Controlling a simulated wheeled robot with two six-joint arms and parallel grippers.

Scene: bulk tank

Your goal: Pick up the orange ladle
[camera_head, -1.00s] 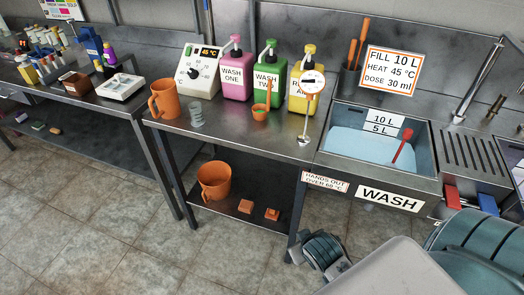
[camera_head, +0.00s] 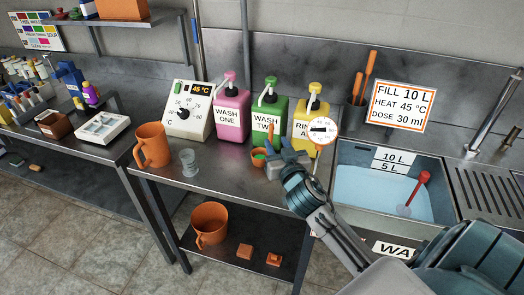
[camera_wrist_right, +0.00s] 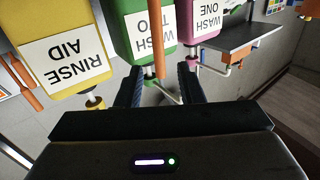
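The orange ladle (camera_head: 258,157) stands on the steel counter, its handle upright in front of the green WASH TWO bottle. A green patch shows in its cup. My right gripper (camera_head: 284,159) is right beside the cup, on its right side, low over the counter. In the right wrist view the ladle's orange handle (camera_wrist_right: 159,55) rises between the two dark fingers of my right gripper (camera_wrist_right: 160,85), with gaps on both sides. The fingers are apart and hold nothing. The ladle's cup is hidden there. My left gripper is in neither view now.
Pink (camera_head: 231,112), green (camera_head: 267,118) and yellow (camera_head: 309,120) pump bottles stand close behind. A round dial thermometer (camera_head: 323,130) stands just right of my gripper. An orange jug (camera_head: 152,146) and clear beaker (camera_head: 188,162) are left. The water-filled sink (camera_head: 375,190) is right.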

